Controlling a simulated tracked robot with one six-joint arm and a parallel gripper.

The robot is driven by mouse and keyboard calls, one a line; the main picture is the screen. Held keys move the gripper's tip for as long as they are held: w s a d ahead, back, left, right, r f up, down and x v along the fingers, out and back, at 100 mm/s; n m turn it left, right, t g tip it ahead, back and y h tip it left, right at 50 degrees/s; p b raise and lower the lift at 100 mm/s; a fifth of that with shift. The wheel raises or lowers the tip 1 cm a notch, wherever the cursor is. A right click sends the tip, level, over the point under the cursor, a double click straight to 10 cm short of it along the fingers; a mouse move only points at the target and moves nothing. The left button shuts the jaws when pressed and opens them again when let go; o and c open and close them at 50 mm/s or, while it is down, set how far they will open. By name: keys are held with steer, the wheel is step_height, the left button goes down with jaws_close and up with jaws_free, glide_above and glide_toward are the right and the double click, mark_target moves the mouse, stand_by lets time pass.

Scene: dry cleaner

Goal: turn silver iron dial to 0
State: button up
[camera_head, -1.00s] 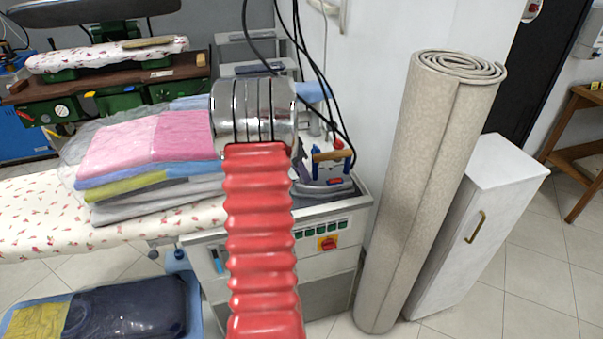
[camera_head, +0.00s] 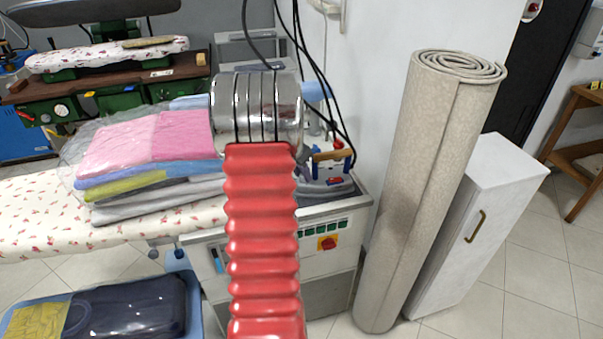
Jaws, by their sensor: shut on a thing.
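An iron (camera_head: 333,157) with a wooden-looking handle, blue parts and a small red part stands on the right end of the ironing unit, just right of my arm. It is partly hidden by my arm. The head view does not show clearly which part is its dial or where the dial points. My red ribbed arm and its silver end section reach up over the unit beside the iron. My gripper is hidden behind that section, so its fingers and their contact do not show.
Plastic-wrapped folded clothes (camera_head: 150,150) lie left of my arm on the flowered ironing board (camera_head: 40,215). The cabinet front has a red-and-yellow switch (camera_head: 327,243). Black cables hang behind the iron. A rolled carpet (camera_head: 420,200) and white cabinet (camera_head: 480,225) stand right.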

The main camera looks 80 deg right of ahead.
stand_by(0.3)
steer(key=o, duration=1.1)
steer(key=shift+c, duration=0.2)
steer(key=shift+r, duration=0.1)
steer(key=v, duration=1.3)
steer(key=shift+r, duration=0.3)
steer(key=shift+a, duration=0.1)
